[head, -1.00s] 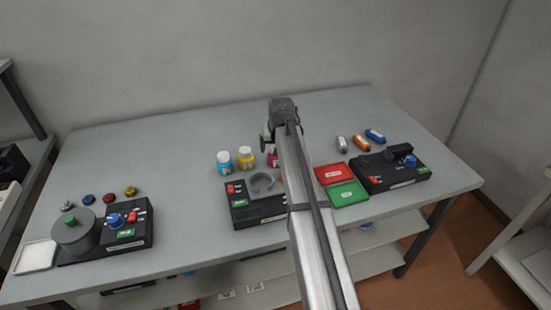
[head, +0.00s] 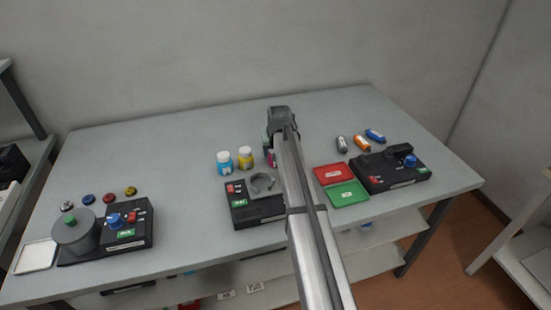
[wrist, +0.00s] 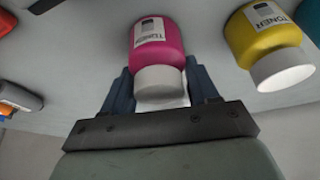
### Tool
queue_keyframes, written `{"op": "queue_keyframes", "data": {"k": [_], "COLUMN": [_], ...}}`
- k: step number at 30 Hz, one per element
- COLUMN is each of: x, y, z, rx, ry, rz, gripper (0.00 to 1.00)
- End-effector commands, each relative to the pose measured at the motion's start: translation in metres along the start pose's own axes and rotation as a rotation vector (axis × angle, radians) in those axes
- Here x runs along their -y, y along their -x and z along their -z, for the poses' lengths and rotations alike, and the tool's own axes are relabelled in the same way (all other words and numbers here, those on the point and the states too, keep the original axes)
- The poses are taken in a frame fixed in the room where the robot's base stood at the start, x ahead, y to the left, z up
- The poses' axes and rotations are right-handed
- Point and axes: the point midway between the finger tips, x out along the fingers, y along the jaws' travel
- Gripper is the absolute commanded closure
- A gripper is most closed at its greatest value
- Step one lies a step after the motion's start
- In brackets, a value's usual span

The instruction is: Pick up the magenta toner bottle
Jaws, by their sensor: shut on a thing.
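The magenta toner bottle (wrist: 157,45) has a white cap and a "TONER" label. In the wrist view it sits between the two dark fingers of my gripper (wrist: 160,88), which are shut on it near the cap. In the head view only a small strip of the magenta bottle (head: 274,155) shows, and my arm hides the rest. My gripper is mostly hidden behind my arm there. I cannot tell whether the bottle touches the table.
A yellow bottle (head: 246,158) and a cyan bottle (head: 224,161) stand just left. A black device with a grey ring holder (head: 262,184) lies in front. Red (head: 332,174) and green (head: 347,194) trays and another black device (head: 390,170) are to the right. Small cartridges (head: 362,143) lie behind them.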

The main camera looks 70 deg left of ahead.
Motion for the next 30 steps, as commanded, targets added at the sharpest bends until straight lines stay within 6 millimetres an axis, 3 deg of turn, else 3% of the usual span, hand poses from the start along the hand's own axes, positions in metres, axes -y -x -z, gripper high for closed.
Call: {"op": "queue_keyframes", "data": {"k": [6,16,30], "x": [0.0,0.0,0.0], "y": [0.0,0.005,0.074], "z": [0.0,0.002,0.031], "rx": [0.0,0.0,-0.001], "ry": [0.0,0.0,0.0], "rz": [0.0,0.0,0.0], "gripper": [0.73,0.73,0.73]}}
